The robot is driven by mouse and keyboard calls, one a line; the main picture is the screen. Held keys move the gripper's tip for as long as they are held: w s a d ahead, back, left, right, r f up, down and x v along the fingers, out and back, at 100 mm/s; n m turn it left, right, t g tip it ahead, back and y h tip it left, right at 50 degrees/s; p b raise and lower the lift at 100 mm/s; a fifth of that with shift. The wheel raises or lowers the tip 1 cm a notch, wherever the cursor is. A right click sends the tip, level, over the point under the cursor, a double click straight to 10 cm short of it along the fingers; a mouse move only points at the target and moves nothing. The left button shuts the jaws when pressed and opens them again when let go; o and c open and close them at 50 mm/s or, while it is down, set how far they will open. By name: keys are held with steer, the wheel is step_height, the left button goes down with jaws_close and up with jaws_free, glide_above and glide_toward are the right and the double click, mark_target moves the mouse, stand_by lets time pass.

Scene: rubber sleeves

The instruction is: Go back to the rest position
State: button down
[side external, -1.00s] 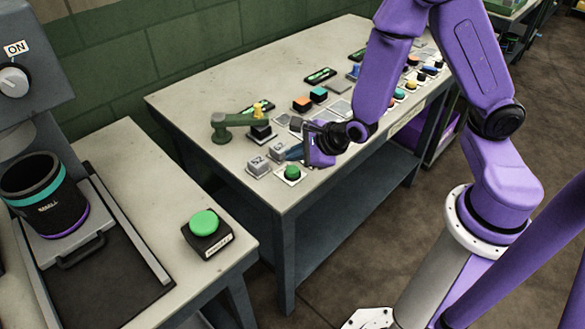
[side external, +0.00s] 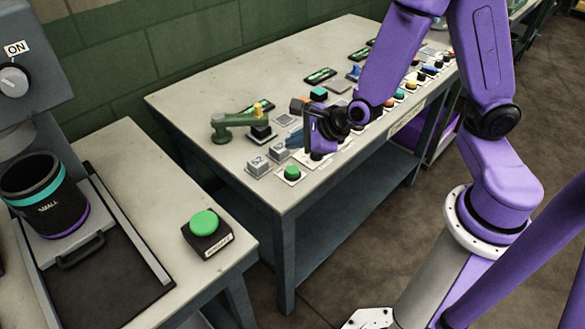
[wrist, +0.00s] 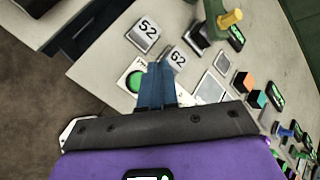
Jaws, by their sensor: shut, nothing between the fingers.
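My gripper (side external: 294,140) is shut and empty above the near left corner of the long table (side external: 210,87) in the side view. In the wrist view its blue fingers (wrist: 157,84) are together and point toward the block marked 62 (wrist: 175,58). The block marked 52 (wrist: 147,32) sits beside it. A round green button (wrist: 134,80) lies just left of the fingers in the wrist view; it also shows in the side view (side external: 292,172). I cannot tell the exact height of the fingertips above the table.
A green lever-like fixture (side external: 222,126) stands left of the gripper. Several buttons and small blocks line the table to the right. A separate bench at left holds a large green button (side external: 204,222) and a black cup (side external: 46,195) in a machine. The table's back left is bare.

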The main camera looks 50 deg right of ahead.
steer(key=s+a+r+n+g+y, duration=0.1)
steer(key=s+a+r+n+g, duration=0.15)
steer(key=s+n, duration=0.6)
steer(key=s+a+r+n+g+y, duration=0.2)
steer(key=s+a+n+g, duration=0.3)
steer(key=n, duration=0.6)
steer(key=s+d+r+n+h, duration=0.2)
steer(key=s+d+n, duration=0.3)
steer(key=n, duration=0.4)
steer(key=s+d+r+n+g+h, duration=0.1)
steer(key=s+d+r+n+h, duration=0.1)
steer(key=s+d+n, duration=0.3)
steer(key=d+n, duration=0.2)
steer(key=n, duration=0.1)
steer(key=shift+s+r+n+h, duration=0.15)
steer(key=shift+r+n+h, duration=0.15)
steer(key=shift+n, duration=0.05)
